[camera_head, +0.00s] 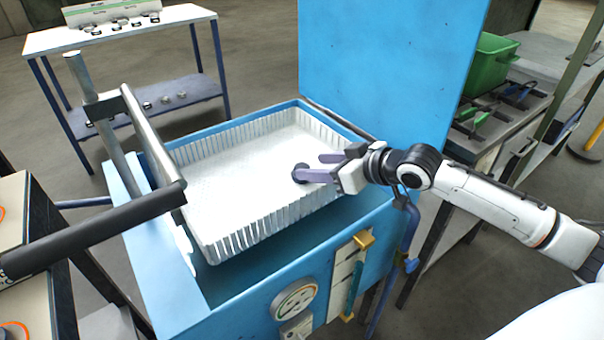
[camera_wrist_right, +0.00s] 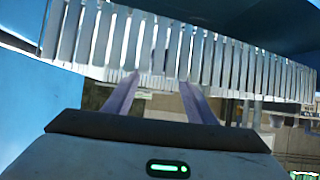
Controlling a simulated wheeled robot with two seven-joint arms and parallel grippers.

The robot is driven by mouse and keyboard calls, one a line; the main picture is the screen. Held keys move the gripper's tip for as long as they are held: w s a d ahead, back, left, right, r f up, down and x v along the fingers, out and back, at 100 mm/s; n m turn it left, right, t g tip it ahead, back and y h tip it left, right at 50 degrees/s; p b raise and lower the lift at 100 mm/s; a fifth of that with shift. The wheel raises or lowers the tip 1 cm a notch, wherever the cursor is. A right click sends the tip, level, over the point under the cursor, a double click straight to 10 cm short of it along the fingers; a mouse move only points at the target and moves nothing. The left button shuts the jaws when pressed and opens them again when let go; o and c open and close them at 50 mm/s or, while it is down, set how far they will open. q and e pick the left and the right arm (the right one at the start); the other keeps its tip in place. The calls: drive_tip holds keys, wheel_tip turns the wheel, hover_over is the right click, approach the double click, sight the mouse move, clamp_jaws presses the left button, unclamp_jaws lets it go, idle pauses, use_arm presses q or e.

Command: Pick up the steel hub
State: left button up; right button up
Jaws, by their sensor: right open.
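The steel hub (camera_head: 299,173) is a small dark round piece inside the white basket (camera_head: 205,250), toward its right side. My right gripper (camera_head: 312,167) reaches in from the right over the basket. Its two purple fingers are apart, with the tips at the hub; I cannot tell whether they touch it. In the right wrist view, the open fingers (camera_wrist_right: 160,86) point at the slatted basket wall (camera_wrist_right: 225,65), and I cannot make out the hub there. My left gripper is not in view.
The basket sits in a blue furnace (camera_head: 265,265) with a tall blue lid (camera_head: 385,65) behind. A metal bar with a black grip (camera_head: 100,235) crosses the left side. A white table (camera_head: 120,32) stands at the back left. A green bin (camera_head: 488,65) stands on the right bench.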

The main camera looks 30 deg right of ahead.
sight(302, 167)
drive_tip(key=x, duration=0.4)
drive_tip(key=shift+s+f, duration=0.1)
clamp_jaws()
idle(0.3)
